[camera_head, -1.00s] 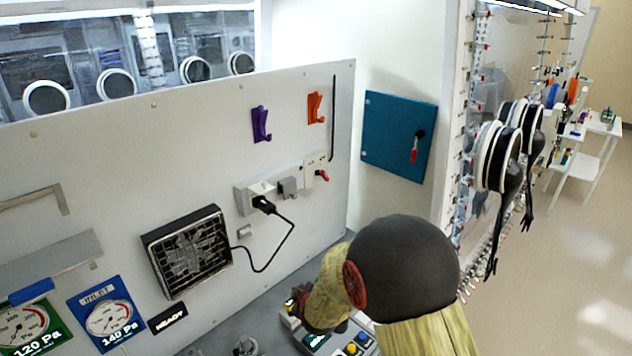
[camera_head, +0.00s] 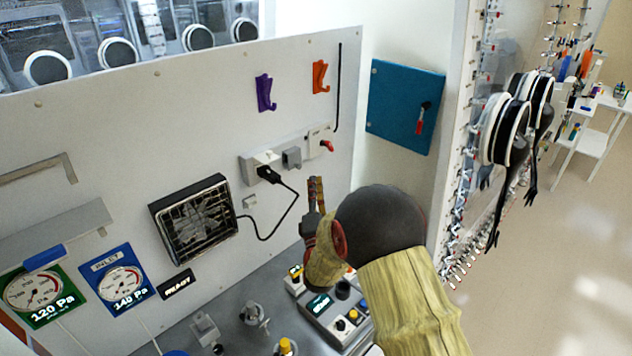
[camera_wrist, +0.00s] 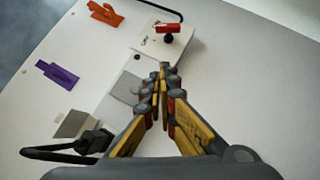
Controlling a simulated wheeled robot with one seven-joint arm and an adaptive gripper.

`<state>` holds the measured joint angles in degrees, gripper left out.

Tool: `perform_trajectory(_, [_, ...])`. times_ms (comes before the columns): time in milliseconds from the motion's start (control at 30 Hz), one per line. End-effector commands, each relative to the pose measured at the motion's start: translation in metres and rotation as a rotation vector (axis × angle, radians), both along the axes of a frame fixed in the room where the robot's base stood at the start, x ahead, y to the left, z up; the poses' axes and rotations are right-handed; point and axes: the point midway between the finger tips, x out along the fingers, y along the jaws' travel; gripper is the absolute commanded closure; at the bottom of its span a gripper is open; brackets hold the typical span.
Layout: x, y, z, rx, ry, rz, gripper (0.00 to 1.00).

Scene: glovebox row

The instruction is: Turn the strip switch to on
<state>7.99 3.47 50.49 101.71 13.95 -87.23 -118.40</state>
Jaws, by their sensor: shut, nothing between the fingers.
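The power strip (camera_head: 262,158) is fixed to the white panel, with a black plug and a grey block on it. The switch, a red handle (camera_head: 327,146), sits at the strip's right end. In the wrist view the red handle (camera_wrist: 170,29) lies crosswise on a dark stem, above a white plate (camera_wrist: 148,42). My gripper (camera_head: 315,181) is shut and empty, a little below the switch in the head view. In the wrist view its fingertips (camera_wrist: 163,68) point toward the red handle and appear apart from it.
A black cord (camera_head: 285,222) loops from the plug to a fan-like unit (camera_head: 194,222). Purple (camera_head: 265,92) and orange (camera_head: 320,76) hooks are above the strip. A control box (camera_head: 330,318) sits below my gripper. A blue door (camera_head: 402,108) is to the right.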

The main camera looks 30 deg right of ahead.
Motion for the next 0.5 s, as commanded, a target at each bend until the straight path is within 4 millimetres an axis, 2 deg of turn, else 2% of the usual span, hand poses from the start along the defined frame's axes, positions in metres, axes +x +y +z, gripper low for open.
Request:
perform_trajectory(367, [0.064,-0.027,0.026,0.001,0.0,0.0,1.0])
perform_trajectory(500, [0.069,-0.045,0.037,0.001,0.001,-0.002,1.0])
